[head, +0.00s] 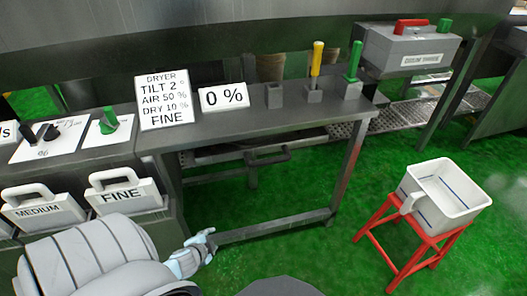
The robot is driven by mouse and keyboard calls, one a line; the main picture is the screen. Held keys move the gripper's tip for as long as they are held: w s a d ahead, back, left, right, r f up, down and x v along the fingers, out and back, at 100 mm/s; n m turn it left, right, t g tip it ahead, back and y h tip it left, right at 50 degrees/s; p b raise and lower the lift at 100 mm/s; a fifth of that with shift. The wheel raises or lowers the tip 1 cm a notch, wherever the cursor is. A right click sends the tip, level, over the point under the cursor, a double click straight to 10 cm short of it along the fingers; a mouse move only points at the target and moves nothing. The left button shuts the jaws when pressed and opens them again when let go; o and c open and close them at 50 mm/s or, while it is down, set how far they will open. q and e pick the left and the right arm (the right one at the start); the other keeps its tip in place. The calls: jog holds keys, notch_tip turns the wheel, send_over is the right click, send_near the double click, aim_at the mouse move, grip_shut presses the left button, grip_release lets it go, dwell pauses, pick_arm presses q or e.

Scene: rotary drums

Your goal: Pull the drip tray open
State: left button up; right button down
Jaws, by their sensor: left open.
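A dark metal bar shaped like a handle (268,156) shows under the front edge of the grey bench. It sits at the front of a low metal piece in the shade below the bench top, which may be the drip tray; I cannot tell for sure, nor how far out it stands. My left gripper (207,246) is open and empty at the lower left middle. It is in front of the bench, below and to the left of the handle, apart from it. My right gripper is out of view.
The bench top (240,118) carries sign cards and yellow and green levers. MEDIUM (42,208) and FINE (125,193) handled bins stand at left. A white jug (445,195) rests on a red stool (407,238) at right. Green floor between bench and stool is clear.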

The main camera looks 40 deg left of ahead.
pick_arm(q)
jog(key=w+a+r+m+t+b, duration=0.1)
jog(key=w+r+m+t+b, duration=0.4)
jog(key=w, duration=0.4)
jog(key=m+t+h+b, duration=0.2)
jog(key=m+t+b, duration=0.1)
jog(key=t, duration=0.1)
send_near(267, 164)
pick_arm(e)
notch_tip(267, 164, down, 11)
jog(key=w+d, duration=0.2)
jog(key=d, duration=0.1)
pick_arm(q)
jog(key=b+x, duration=0.2)
jog(key=x, duration=0.9)
jog(key=shift+w+f, duration=0.1)
jog(key=shift+w, duration=0.2)
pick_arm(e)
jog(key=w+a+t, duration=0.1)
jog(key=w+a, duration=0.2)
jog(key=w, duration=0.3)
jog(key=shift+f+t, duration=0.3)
pick_arm(q)
jog(key=shift+c, duration=0.5)
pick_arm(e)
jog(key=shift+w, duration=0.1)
pick_arm(q)
jog(key=shift+s, duration=0.1)
grip_shut()
